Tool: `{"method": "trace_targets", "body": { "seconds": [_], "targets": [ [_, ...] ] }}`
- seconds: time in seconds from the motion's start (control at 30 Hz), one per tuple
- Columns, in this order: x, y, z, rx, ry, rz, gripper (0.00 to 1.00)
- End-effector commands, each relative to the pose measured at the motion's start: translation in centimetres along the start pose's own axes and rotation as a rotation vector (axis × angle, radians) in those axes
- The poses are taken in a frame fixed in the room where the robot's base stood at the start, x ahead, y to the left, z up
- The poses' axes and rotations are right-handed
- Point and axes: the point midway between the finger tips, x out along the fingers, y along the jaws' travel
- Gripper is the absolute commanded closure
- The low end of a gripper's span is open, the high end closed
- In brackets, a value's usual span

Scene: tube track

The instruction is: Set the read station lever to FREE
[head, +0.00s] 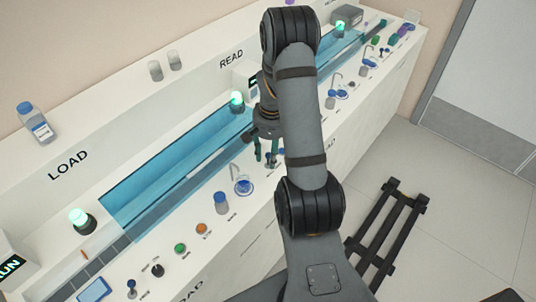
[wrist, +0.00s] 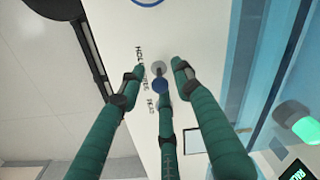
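In the head view my gripper (head: 265,158) points down over the counter by the READ section, and the arm and fingers mostly hide the lever.
A blue-covered track (head: 175,165) runs along the counter, with a green-lit lamp (head: 237,98) near it. A blue-capped bottle (head: 221,203) and a blue-ringed dish (head: 243,187) stand left of my gripper. Another lever (head: 131,288) and buttons sit at the load end.

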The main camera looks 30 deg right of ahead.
Motion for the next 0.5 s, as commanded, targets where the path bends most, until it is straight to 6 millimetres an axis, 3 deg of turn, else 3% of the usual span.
{"method": "trace_targets", "body": {
  "seconds": [0.07,0.5],
  "targets": [
    [-0.02,0.02,0.01,0.000,0.000,0.000,0.67],
    [-0.04,0.02,0.01,0.000,0.000,0.000,0.92]
  ]
}}
